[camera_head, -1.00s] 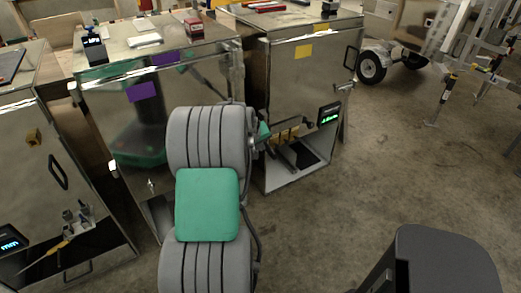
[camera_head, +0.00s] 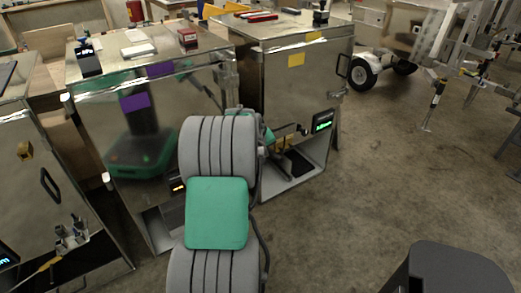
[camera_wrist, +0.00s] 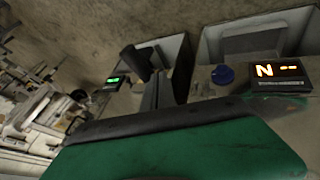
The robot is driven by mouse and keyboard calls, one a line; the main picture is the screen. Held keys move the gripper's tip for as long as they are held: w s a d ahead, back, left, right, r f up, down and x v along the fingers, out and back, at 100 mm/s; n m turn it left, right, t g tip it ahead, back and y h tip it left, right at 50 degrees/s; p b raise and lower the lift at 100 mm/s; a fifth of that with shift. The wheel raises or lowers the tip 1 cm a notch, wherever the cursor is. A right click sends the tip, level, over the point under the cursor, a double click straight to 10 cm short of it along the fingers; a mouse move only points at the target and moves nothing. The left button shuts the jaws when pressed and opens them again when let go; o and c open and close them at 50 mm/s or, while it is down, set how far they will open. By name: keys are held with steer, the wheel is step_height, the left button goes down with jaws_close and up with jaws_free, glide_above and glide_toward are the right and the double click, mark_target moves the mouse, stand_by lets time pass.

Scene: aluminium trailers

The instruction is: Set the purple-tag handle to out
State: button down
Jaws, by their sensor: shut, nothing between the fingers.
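Two purple tags, one on the top edge (camera_head: 160,69) and one on the front (camera_head: 135,102), mark the middle mirrored steel cabinet (camera_head: 115,125). Its right front is hidden by my arm, and I cannot make out its handle in the head view. A small orange-lit display (camera_head: 178,187) shows low on it, beside my arm. The wrist view shows an orange-lit display (camera_wrist: 278,72) and a blue knob (camera_wrist: 223,75) next to it. My gripper (camera_wrist: 152,82) shows as dark fingers beyond its green body, shut and empty. In the head view its fingertips are not clear, near the yellow-tag cabinet.
Another steel cabinet (camera_head: 35,160) stands left. A trailer wheel (camera_head: 361,73) is at the back right. The concrete floor (camera_head: 400,170) at right is clear.

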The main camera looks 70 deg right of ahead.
steer(key=a+f+v, duration=0.1)
steer(key=a+v, duration=0.1)
steer(key=v, duration=1)
steer(key=a+f+m+y, duration=0.2)
steer(key=a+f+y, duration=0.15)
steer(key=a, duration=0.55)
steer(key=a+f+m+y, duration=0.2)
steer(key=a+f, duration=0.3)
steer(key=a, duration=0.3)
steer(key=w+a+r+n+t+p, duration=0.1)
steer(key=w+a+r+n, duration=0.3)
steer(key=a, duration=0.7)
steer(key=w+a+r+n+t+y+p, duration=0.1)
steer(key=w+a+r+n, duration=0.3)
steer(key=a, duration=0.8)
steer(key=w+a+r+n+t+p, duration=0.1)
steer(key=w+a+r+n+p, duration=0.2)
steer(key=a, duration=0.8)
steer(key=shift+w+a+r+n+p, duration=0.2)
steer(key=shift+w+r+n+p, duration=0.15)
steer(key=shift+w+r+n, duration=0.6)
